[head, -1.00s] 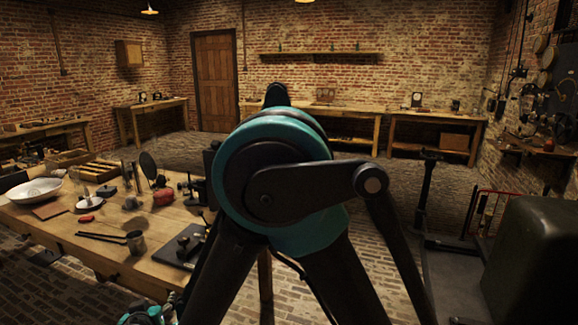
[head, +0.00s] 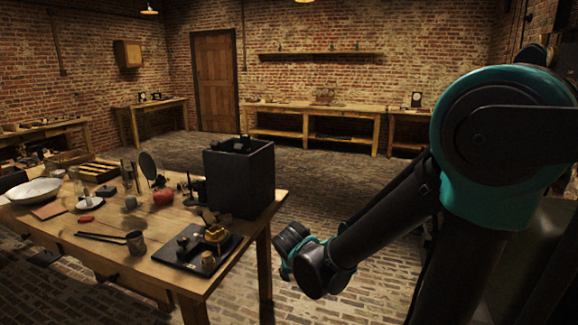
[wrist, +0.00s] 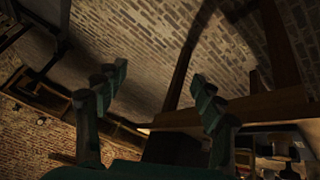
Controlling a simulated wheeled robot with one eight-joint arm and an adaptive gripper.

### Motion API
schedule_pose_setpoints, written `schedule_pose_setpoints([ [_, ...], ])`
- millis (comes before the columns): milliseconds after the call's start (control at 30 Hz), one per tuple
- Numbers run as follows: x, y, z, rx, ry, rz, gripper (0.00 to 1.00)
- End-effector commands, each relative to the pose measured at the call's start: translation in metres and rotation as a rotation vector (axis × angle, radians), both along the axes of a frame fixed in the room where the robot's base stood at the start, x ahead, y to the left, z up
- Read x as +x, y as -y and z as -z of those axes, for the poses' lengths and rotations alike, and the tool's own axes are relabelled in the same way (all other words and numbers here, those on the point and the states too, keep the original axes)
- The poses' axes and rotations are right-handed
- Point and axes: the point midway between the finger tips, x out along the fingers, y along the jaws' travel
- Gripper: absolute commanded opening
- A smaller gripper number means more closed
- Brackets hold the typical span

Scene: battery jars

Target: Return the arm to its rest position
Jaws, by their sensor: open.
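My arm fills the right side of the head view, with its teal joint at the upper right and its dark forearm slanting down to the left. The wrist end of the arm hangs in front of the table's right edge; the fingers are not clearly seen there. In the wrist view my gripper (wrist: 160,95) shows two teal-and-dark fingers spread wide apart with nothing between them. Beyond them are brick floor and wooden table parts.
The wooden table (head: 60,225) stands at the left. Brick floor (head: 340,185) is open between table and back benches.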

Motion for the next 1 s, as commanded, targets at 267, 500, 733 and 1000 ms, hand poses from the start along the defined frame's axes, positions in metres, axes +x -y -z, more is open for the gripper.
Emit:
schedule_pose_setpoints([
  [267, -0.039, 0.092, 0.011, 0.064, -0.113, 0.074, 0.69],
  [500, -0.079, 0.137, 0.02, 0.143, -0.16, 0.111, 0.69],
  [733, -0.099, 0.151, 0.026, 0.187, -0.167, 0.123, 0.69],
  [1000, -0.099, 0.151, 0.026, 0.187, -0.167, 0.123, 0.69],
])
